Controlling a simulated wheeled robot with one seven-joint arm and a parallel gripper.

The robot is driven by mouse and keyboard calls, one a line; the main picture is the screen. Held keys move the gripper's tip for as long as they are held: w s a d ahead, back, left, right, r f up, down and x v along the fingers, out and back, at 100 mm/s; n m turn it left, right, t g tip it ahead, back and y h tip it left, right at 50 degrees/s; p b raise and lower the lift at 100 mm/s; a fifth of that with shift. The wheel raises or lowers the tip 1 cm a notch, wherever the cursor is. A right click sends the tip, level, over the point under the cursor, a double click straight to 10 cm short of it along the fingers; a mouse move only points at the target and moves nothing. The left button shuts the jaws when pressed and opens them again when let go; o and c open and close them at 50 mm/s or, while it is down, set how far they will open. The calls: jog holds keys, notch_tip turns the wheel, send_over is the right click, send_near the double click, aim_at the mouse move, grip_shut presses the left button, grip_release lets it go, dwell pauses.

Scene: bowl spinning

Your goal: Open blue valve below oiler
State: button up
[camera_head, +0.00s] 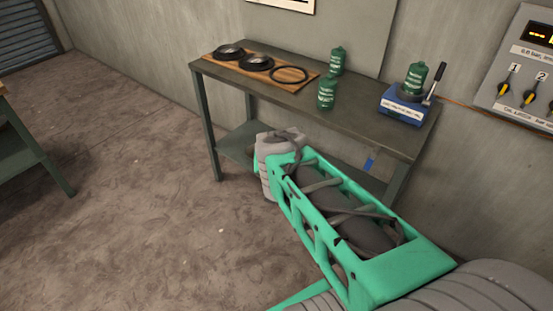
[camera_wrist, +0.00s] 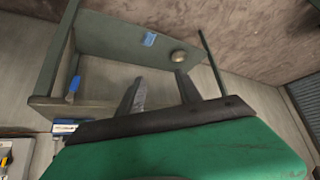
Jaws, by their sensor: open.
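The oiler is probably the blue base (camera_head: 404,104) with a green canister (camera_head: 415,79) and a lever, on the right end of the workbench. A small blue part (camera_head: 370,160), likely the valve handle, hangs below the bench's front edge under it. In the wrist view a blue handle (camera_wrist: 73,88) shows beside the bench edge, near the labelled blue base (camera_wrist: 65,127). My gripper (camera_wrist: 160,76) is open and empty, its fingers apart, with the handle to its left and not between them. In the head view my arm hides the gripper.
The workbench (camera_head: 300,90) carries a wooden board (camera_head: 213,57) with black round parts and two green canisters (camera_head: 326,93). A control panel (camera_head: 525,75) is on the right wall.

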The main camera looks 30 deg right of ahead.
jog(key=shift+s+a+r+n, duration=0.25)
jog(key=shift+a+n, duration=0.05)
jog(key=shift+a, duration=0.3)
jog(key=shift+c, duration=0.2)
